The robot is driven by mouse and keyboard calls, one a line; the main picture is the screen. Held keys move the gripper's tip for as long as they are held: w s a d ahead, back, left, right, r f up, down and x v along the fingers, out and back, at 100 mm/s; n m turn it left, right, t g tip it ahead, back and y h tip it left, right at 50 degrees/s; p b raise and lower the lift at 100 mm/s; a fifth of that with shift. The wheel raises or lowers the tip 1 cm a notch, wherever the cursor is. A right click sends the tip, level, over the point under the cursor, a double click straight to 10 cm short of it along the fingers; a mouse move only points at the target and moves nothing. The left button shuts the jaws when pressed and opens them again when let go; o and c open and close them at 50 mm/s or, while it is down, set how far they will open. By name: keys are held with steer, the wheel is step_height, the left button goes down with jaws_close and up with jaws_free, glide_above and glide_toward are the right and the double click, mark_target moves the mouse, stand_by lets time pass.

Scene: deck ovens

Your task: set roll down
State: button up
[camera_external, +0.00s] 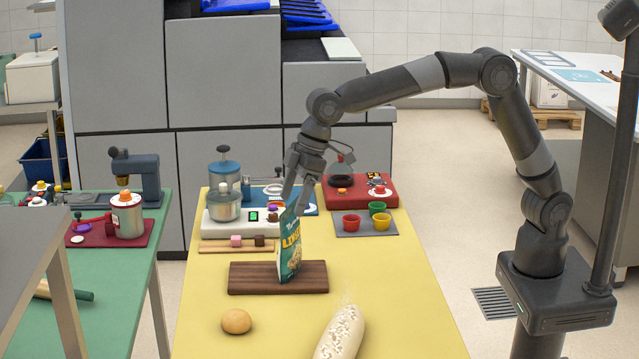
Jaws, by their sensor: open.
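A small round golden-brown roll (237,321) lies on the yellow table (205,290), in front and to the left of a dark wooden board (250,279). A teal packet (289,250) with yellow lettering stands upright on the board. My gripper (296,203) points down at the top of the packet, with its fingers open around or just beside the packet's upper edge; I cannot tell whether they touch it. My gripper is well behind and above the roll and apart from it. The roll is fully visible.
A long pale floured loaf (341,334) lies at the front, right of the roll. Behind the board stand a white scale with a metal pot (224,205), a red tray (385,187) and a dark mat (364,226) with small coloured cups. The table's front left and right are clear.

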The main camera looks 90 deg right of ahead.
steer(key=s+d+r+m, duration=0.1)
steer(key=s+d+r, duration=0.2)
steer(key=s, duration=0.5)
steer(key=s+d+r+t, duration=0.1)
steer(key=s+d+r, duration=0.15)
steer(key=s, duration=0.45)
steer(key=s+d+r+m, duration=0.1)
steer(key=s+d+r, duration=0.15)
steer(key=s, duration=0.55)
steer(key=s+d+f, duration=0.2)
steer(key=s+f, duration=0.1)
steer(key=s, duration=0.6)
steer(key=s+d+f+m+h, duration=0.1)
steer(key=s+f, duration=0.3)
steer(key=s, duration=0.6)
steer(key=shift+s+d+t, duration=0.2)
steer(key=shift+d+t, duration=0.2)
steer(key=shift+d, duration=0.1)
steer(key=shift+r, duration=0.1)
